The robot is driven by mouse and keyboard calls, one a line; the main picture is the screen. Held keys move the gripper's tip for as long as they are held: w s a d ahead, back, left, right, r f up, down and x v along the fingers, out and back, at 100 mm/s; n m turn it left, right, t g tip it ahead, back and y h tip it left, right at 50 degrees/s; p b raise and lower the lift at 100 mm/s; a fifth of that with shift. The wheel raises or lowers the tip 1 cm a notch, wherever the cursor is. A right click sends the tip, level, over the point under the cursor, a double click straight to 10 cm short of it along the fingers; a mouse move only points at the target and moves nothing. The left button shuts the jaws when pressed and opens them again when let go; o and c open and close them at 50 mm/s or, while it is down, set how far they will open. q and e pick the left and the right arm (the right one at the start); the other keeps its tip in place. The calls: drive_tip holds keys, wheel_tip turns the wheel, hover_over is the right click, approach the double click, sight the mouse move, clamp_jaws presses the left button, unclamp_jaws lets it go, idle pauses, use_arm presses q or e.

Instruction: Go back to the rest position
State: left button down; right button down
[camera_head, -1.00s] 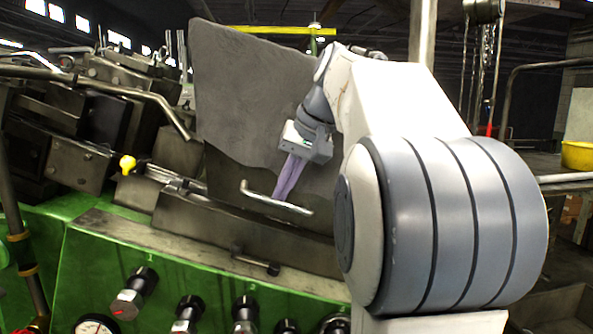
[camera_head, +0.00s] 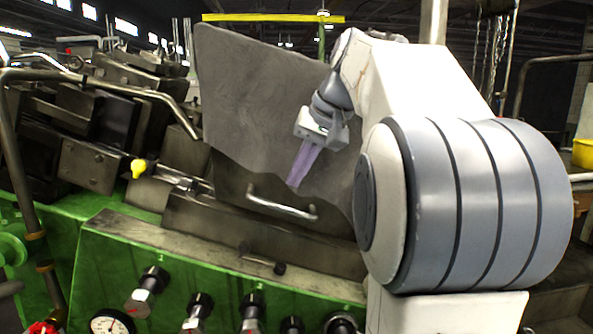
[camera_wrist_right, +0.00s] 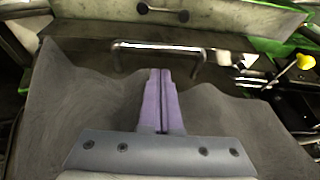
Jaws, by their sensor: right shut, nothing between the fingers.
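My right gripper (camera_head: 293,184) has purple fingers that are shut with nothing between them. My left gripper is not in view.
The green machine body (camera_head: 190,262) carries several knobs and a gauge (camera_head: 111,322) along its front. A yellow knob (camera_head: 138,168) and a bent bar (camera_head: 150,92) stick out at the left.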

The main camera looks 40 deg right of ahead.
drive_tip(key=s+a+f+v, duration=0.1)
drive_tip(key=s+v, duration=0.1)
drive_tip(key=v, duration=0.7)
drive_tip(key=w+a+f+n+g+y+b, duration=0.1)
drive_tip(key=a+f+n+g, duration=0.15)
drive_tip(key=a+f, duration=0.75)
drive_tip(key=w+a+f+n+g+b, duration=0.15)
drive_tip(key=a+f+n, duration=0.25)
drive_tip(key=a+f, duration=0.65)
drive_tip(key=s+a+f+n+g, duration=0.1)
drive_tip(key=s+a+f+n, duration=0.2)
drive_tip(key=s+f, duration=0.5)
drive_tip(key=s+a+f+n+h, duration=0.1)
drive_tip(key=s+a+f+n, duration=0.3)
drive_tip(key=s+f, duration=0.4)
wheel_tip(320, 180, down, 3)
drive_tip(key=shift+s+a+r+g+h+b, duration=0.1)
drive_tip(key=shift+s+a+g+h+b, duration=0.25)
drive_tip(key=shift+a, duration=0.5)
drive_tip(key=shift+w+n, duration=0.1)
drive_tip(key=shift+n, duration=0.15)
